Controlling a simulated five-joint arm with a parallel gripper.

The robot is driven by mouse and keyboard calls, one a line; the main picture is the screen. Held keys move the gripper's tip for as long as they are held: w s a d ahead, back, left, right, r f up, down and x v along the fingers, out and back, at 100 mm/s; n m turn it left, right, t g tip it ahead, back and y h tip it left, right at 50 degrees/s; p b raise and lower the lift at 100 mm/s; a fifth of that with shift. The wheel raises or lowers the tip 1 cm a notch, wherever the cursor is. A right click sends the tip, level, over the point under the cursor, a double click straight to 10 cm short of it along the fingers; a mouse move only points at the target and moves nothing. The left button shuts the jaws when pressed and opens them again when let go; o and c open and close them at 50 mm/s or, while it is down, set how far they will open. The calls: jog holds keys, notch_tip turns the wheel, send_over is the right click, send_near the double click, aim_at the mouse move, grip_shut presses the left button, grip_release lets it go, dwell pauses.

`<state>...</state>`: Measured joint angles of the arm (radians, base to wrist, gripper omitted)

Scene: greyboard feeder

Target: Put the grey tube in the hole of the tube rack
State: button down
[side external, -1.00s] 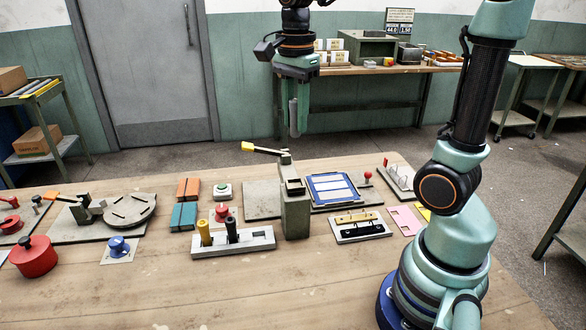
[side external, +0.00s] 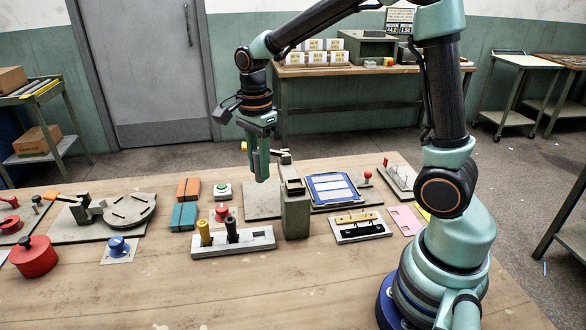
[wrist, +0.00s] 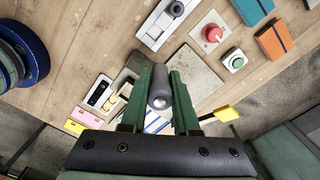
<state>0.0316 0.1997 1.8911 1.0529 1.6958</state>
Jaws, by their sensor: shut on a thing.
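My gripper (side external: 259,160) is shut on the grey tube (side external: 263,168), which hangs upright between the fingers, high above the bench. In the wrist view the tube (wrist: 161,90) shows end-on between the two green fingers. The tube rack (side external: 206,251) is a pale grey bar on the bench, below and a little left of my gripper. A yellow tube (side external: 204,232) and a black tube (side external: 232,229) stand in it. The rack also shows at the top of the wrist view (wrist: 165,22), apart from the held tube.
The bench front is clear.

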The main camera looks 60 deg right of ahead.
jog(key=shift+s+a+f, duration=0.15)
jog(key=shift+a+f, duration=0.35)
jog(key=shift+f, duration=1.65)
jog(key=shift+s+a+f, duration=0.2)
jog(key=shift+a+f, duration=0.3)
jog(key=shift+f, duration=1.6)
jog(key=shift+s+a+f, duration=0.15)
jog(key=shift+a+f, duration=0.35)
jog(key=shift+f, duration=1.65)
jog(key=shift+f, duration=0.95)
jog(key=c, duration=0.6)
grip_release()
notch_tip(320, 180, up, 12)
jog(key=shift+r, duration=0.1)
